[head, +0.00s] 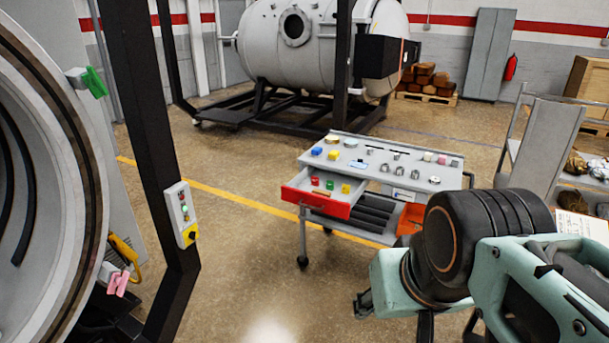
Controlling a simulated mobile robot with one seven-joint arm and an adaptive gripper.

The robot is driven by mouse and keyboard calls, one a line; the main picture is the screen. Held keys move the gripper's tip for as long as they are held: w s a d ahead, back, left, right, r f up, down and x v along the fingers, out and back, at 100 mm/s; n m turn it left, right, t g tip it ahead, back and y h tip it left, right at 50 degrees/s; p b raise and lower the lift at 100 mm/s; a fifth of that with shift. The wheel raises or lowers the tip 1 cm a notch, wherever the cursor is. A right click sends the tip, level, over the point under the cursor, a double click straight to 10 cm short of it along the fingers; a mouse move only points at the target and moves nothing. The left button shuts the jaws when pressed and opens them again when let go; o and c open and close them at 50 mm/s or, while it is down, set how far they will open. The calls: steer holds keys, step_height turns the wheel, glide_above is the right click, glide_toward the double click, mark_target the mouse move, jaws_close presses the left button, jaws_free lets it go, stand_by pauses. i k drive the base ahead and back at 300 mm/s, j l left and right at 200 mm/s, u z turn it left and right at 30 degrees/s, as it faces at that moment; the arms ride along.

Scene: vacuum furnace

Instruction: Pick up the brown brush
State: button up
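A small brown strip, possibly the brush (322,193), lies in the open red-fronted drawer (320,204) of a grey tool cart. It is too small in the head view to be sure. Red, green and yellow blocks lie beside it in the drawer. My arm fills the lower right of the view. A dark part at its end, apparently my gripper (362,304), shows low and nearer to me than the cart, well apart from the drawer. Most of my gripper is hidden behind my arm, and its fingers cannot be made out.
The cart top (377,170) holds several small coloured blocks and metal parts. A round furnace opening (50,190) and a dark post (150,150) stand at left. A shelf rack (545,135) stands at right. The floor between post and cart is clear.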

mark_target(318, 192)
steer(key=u, duration=1.65)
steer(key=z, duration=1.65)
steer(key=i+j+u, duration=0.1)
steer(key=i, duration=2.8)
